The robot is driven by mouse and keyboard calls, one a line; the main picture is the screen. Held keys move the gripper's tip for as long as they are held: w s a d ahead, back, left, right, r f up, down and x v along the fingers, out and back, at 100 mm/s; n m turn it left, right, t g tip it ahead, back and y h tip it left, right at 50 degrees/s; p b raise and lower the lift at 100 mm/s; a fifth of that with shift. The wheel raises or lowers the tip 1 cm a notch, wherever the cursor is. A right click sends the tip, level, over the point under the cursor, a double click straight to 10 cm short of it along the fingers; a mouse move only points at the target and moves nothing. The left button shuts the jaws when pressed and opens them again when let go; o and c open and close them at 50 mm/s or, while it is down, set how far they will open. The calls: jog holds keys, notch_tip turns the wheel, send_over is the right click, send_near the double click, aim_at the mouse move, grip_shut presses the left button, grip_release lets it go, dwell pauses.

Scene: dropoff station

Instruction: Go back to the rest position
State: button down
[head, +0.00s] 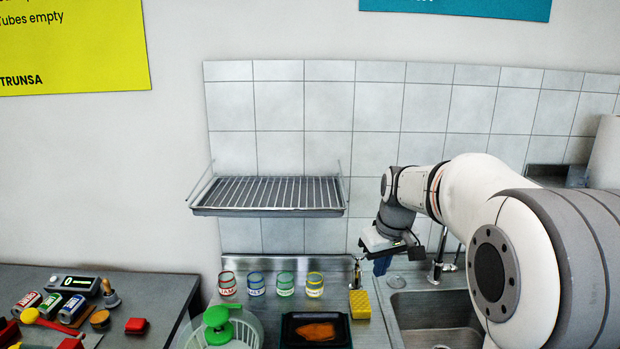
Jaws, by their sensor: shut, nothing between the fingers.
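My arm reaches in from the right side of the head view, white with grey joints. My gripper (382,264) hangs at its end, pointing down, near the front of the tiled wall. It is above the area between the yellow sponge (360,304) and the sink (436,318). It is shut and appears empty; its fingertips are small and partly blurred here.
A wire rack (268,195) juts from the wall, left of my gripper. A faucet (438,262) rises right of my gripper. A cluttered table (150,288) is left.

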jog(key=s+f+m, duration=0.2)
jog(key=s, duration=1.1)
jog(key=s+f+m+t, duration=0.1)
jog(key=s+m, duration=0.1)
jog(key=s, duration=1.1)
jog(key=shift+s+f+h, duration=0.2)
jog(key=shift+f+h, duration=0.2)
jog(key=shift+a, duration=0.1)
jog(key=shift+a, duration=0.15)
